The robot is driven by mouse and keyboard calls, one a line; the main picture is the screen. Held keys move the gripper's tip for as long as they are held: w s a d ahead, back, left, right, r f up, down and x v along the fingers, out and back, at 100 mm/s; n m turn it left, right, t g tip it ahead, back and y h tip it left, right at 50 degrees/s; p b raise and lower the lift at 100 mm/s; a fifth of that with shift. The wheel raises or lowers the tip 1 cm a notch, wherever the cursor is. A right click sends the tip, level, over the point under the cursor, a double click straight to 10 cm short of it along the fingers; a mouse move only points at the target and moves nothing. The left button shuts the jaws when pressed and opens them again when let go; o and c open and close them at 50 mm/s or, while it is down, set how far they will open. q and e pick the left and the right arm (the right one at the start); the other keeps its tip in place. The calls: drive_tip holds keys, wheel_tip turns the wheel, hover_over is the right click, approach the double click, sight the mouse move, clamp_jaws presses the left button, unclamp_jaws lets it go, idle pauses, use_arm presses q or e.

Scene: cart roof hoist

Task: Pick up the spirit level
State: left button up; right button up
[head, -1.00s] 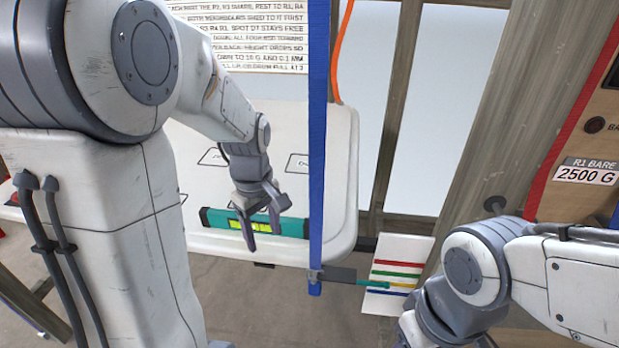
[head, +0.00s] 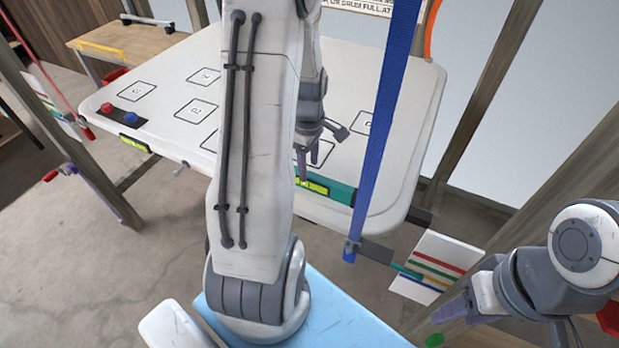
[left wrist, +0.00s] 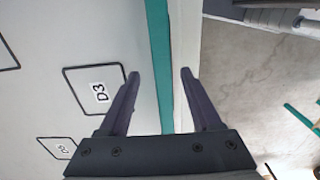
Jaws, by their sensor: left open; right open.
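The spirit level (head: 342,192) is a teal bar with a yellow-green vial, lying along the near edge of the white tabletop (head: 400,150). My left gripper (head: 322,152) is above it, open and empty, and partly covers its left part. In the left wrist view the teal bar (left wrist: 158,45) runs lengthwise between the two open fingers (left wrist: 159,74), nearer the left finger, with no clear contact. My left arm hides part of the table. My right gripper (head: 458,306) is open at the lower right, away from the level.
A blue strap (head: 385,130) hangs just right of the level. A card with coloured stripes (head: 440,265) is beyond it. Outlined spots such as D3 (left wrist: 100,90) mark the tabletop. A smaller yellow-green vial (head: 134,143) is on the table's left edge. Wooden posts (head: 490,100) stand around.

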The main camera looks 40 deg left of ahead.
use_arm(q)
drive_tip(key=f, duration=0.2)
drive_tip(key=f+p, duration=0.1)
drive_tip(key=f, duration=0.1)
drive_tip(key=shift+s+a, duration=0.15)
drive_tip(key=shift+s, duration=0.05)
clamp_jaws()
drive_tip(key=shift+w+r, duration=0.1)
drive_tip(key=shift+r, duration=0.05)
